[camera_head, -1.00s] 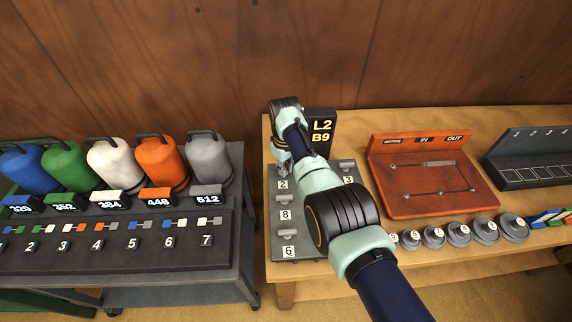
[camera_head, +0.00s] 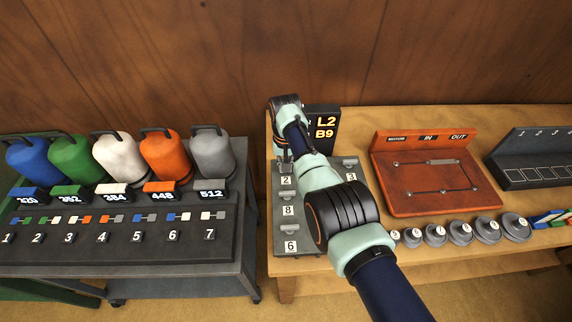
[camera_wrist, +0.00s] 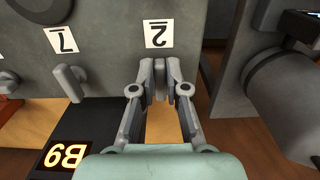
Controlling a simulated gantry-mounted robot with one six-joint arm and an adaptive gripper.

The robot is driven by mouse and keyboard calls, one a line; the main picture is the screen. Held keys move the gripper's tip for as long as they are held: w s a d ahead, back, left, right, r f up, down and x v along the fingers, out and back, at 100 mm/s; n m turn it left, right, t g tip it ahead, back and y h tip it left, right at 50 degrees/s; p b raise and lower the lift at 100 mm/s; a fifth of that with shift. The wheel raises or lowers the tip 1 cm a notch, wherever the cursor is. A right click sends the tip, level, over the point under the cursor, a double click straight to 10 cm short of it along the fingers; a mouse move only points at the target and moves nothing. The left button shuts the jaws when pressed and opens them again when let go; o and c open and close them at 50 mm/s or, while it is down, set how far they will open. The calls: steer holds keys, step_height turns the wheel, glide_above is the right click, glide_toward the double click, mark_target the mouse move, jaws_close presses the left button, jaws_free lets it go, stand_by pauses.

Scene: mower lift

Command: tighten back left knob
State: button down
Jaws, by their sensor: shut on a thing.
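The grey board (camera_head: 298,240) carries several small knobs and white number labels. The back left knob (camera_wrist: 159,82) stands beside the label 2 (camera_wrist: 158,34). My gripper (camera_wrist: 161,76) is shut on this knob, with one finger on each side of it. Another grey knob (camera_wrist: 70,83) stands free to the left in the wrist view, clear of my fingers.
A dark display (camera_head: 323,128) reading L2 and B9 stands behind the board. An orange-brown panel (camera_head: 436,203) lies to the right, with several round grey weights (camera_head: 461,233) in front. A grey cart (camera_head: 120,254) with coloured canisters stands at left, across a gap.

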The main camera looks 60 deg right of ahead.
stand_by(0.5)
steer(key=c, duration=1.2)
jaws_free()
step_height(320, 180, up, 12)
steer(key=shift+r, duration=0.1)
